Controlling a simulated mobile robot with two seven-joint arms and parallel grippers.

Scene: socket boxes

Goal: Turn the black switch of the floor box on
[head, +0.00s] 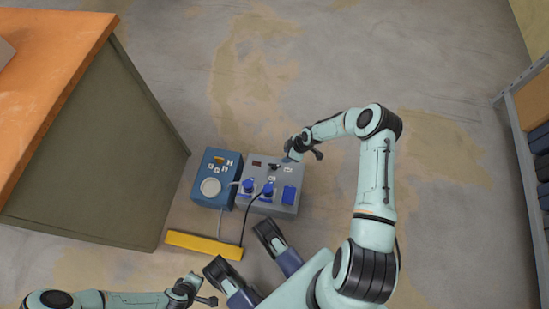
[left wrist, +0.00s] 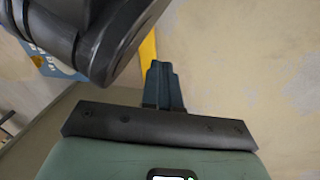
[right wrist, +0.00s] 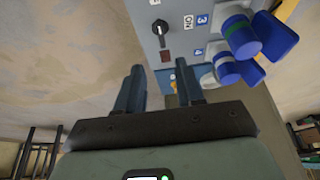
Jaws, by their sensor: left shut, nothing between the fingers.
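The floor box (head: 256,207) is a grey box on the floor with two blue plugs and a blue flap. The black switch (right wrist: 160,30) is a small rotary knob on its top face, with an ON label (right wrist: 187,46) beside it and a dark red window close by. My right gripper (head: 291,156) is over the far part of the box. In the right wrist view its fingers (right wrist: 160,68) are apart and empty, with the switch beyond the tips, not between them. My left gripper (left wrist: 163,68) is shut and empty, low at the left, away from the box.
A blue box (head: 228,178) with a round pale socket stands against the grey box's left side. A yellow bar (head: 203,245) lies nearer me, and a dark cable runs towards it. An orange-topped cabinet (head: 120,130) stands left, a shelf (head: 520,140) right. Floor beyond the boxes is clear.

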